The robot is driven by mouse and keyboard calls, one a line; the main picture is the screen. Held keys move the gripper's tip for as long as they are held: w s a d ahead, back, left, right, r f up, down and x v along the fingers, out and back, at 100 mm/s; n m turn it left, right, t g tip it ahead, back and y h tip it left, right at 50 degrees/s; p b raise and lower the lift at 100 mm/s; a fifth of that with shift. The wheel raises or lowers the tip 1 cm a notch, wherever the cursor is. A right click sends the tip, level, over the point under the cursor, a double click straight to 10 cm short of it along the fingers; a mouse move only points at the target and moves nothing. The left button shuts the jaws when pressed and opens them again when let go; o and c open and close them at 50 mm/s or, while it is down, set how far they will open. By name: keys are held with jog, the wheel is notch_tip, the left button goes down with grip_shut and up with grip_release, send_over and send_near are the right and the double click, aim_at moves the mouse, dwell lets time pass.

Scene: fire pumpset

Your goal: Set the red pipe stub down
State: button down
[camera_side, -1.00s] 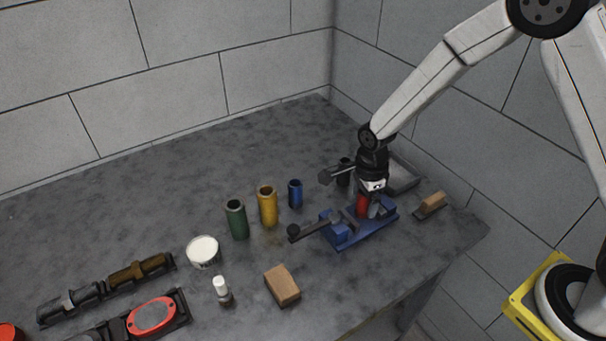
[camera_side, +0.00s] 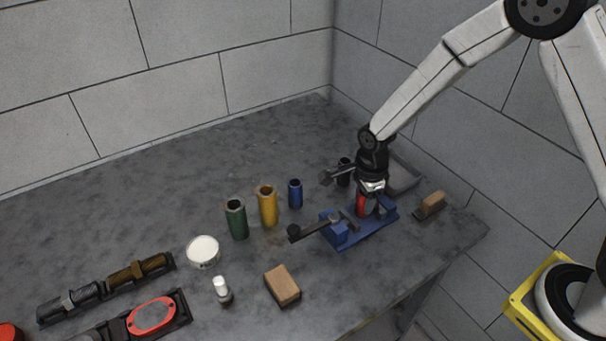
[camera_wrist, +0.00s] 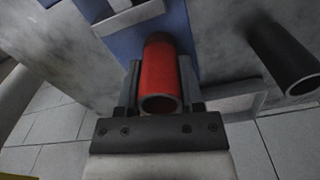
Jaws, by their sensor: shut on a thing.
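The red pipe stub (camera_side: 361,204) is upright at the blue vise (camera_side: 352,231) on the grey bench. In the wrist view the red pipe stub (camera_wrist: 160,75) shows its open end towards the camera, between my two fingers. My gripper (camera_side: 366,198) is shut on the stub from above; its fingers (camera_wrist: 160,84) lie on either side of it. The stub's lower end is close to the blue vise body, and I cannot tell whether it touches the vise.
Blue (camera_side: 295,193), yellow (camera_side: 268,206) and green (camera_side: 236,218) pipe stubs stand left of the vise. A black stub (camera_side: 343,173) and a grey tray (camera_side: 404,178) are close behind my gripper. A brush (camera_side: 430,206) lies to the right; a brown block (camera_side: 282,286) lies in front.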

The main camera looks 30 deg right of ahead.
jog(key=shift+r, duration=0.2)
jog(key=shift+r, duration=0.9)
jog(key=s+d+r, duration=0.1)
jog(key=s+r, duration=0.9)
jog(key=s, duration=0.4)
jog(key=shift+d+r, duration=0.35)
jog(key=shift+r, duration=0.05)
jog(key=shift+w, duration=0.1)
